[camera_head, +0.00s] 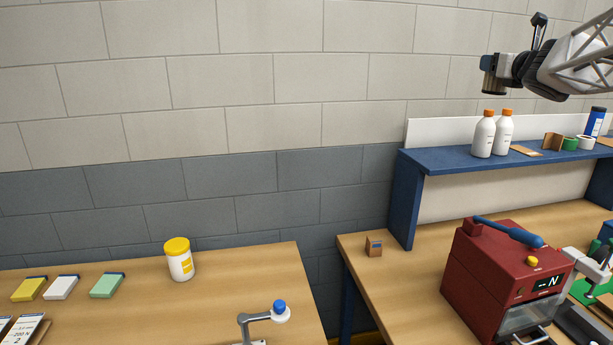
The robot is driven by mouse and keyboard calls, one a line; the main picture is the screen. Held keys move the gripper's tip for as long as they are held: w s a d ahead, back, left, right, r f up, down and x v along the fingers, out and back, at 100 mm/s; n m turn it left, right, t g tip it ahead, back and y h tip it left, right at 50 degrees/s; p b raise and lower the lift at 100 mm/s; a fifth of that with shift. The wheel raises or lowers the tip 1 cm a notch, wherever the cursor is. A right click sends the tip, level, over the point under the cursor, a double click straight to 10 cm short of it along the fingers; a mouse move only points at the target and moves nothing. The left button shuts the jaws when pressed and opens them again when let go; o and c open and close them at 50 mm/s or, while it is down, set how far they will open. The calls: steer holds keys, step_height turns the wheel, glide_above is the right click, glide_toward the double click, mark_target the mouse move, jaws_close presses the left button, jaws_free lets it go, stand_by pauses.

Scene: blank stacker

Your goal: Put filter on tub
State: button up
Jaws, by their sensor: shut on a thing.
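My gripper (493,76) is at the upper right, high in front of the wall and above the blue shelf, with its end toward the left. Its fingers are small and dark. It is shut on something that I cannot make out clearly. I cannot pick out a filter by its looks. A white tub (181,263) with a yellow lid and a yellow label stands upright near the back of the left table. My gripper is far to the right of this tub and apart from it.
The left table (215,300) bears several coloured pads and a stand with a blue knob (279,306). A gap separates it from the right bench (400,275). There, a red machine (500,275) and a small brown box (374,246) stand. Bottles (484,136) line the blue shelf (455,162).

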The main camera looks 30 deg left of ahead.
steer(key=s+a+f+n+g+y, duration=0.35)
steer(key=s+a+f, duration=0.3)
steer(key=a, duration=0.55)
steer(key=s+a+f+n+g+y, duration=0.25)
steer(key=s+a+f+g, duration=0.3)
steer(key=a+f, duration=0.4)
steer(key=s+a+f+n+g+y, duration=0.2)
steer(key=s+a+f+n+g, duration=0.4)
steer(key=a, duration=0.8)
steer(key=s+a+f+n+g+h, duration=0.1)
steer(key=s+a+f, duration=0.4)
steer(key=s, duration=0.7)
steer(key=s+a+f+n+g+h, duration=0.1)
steer(key=s+a+f+n+g, duration=0.2)
steer(key=s, duration=1)
steer(key=s+a+f+n+g+h, duration=0.2)
steer(key=s+a+f+g, duration=0.4)
steer(key=s+a, duration=0.5)
steer(key=shift+s+f+n+g, duration=0.3)
steer(key=shift+s+f+g, duration=0.1)
steer(key=shift+s+f, duration=0.3)
steer(key=shift+a, duration=0.2)
glide_above(176, 244)
steer(key=shift+f, duration=0.65)
steer(key=shift+f, duration=0.15)
steer(key=shift+f, duration=1.65)
